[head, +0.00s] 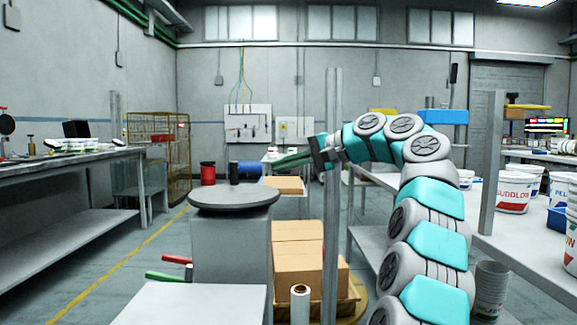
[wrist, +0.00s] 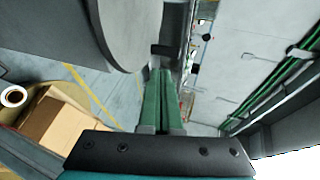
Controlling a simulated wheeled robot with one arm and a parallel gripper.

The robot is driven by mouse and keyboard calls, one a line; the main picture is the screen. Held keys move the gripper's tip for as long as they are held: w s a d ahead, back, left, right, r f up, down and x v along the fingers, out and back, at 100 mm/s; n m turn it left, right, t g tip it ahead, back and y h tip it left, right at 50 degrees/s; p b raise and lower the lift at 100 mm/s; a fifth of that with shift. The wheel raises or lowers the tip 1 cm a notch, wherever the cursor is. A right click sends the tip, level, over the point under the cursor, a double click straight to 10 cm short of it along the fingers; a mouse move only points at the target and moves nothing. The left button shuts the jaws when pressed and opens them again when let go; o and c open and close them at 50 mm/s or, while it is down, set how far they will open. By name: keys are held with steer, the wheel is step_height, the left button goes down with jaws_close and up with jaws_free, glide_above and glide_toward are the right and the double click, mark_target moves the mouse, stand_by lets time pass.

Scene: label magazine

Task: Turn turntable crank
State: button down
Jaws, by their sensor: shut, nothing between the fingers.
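The turntable (head: 236,199) is a round grey disc on a grey pedestal (head: 232,245), left of centre in the head view. Its disc also shows at the upper left of the wrist view (wrist: 130,35). A dark upright knob (head: 234,172), apparently the crank handle, stands at the disc's far side. A dark piece in line with the fingertips in the wrist view (wrist: 162,50) looks like the same knob. My gripper (head: 277,164) has green fingers, shut and empty, pointing left above and right of the disc. The fingertips (wrist: 161,72) appear apart from the knob.
Cardboard boxes (head: 298,255) are stacked right of the pedestal, beside a grey post (head: 332,220). Red and green handles (head: 175,259) stick out at the pedestal's left. A pale tabletop (head: 190,304) is in front. Benches stand on both sides; floor at left is clear.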

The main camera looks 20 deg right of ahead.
mark_target(237, 171)
steer(key=x, duration=0.6)
steer(key=r+x, duration=0.1)
steer(key=x, duration=0.2)
steer(key=shift+w+a, duration=0.25)
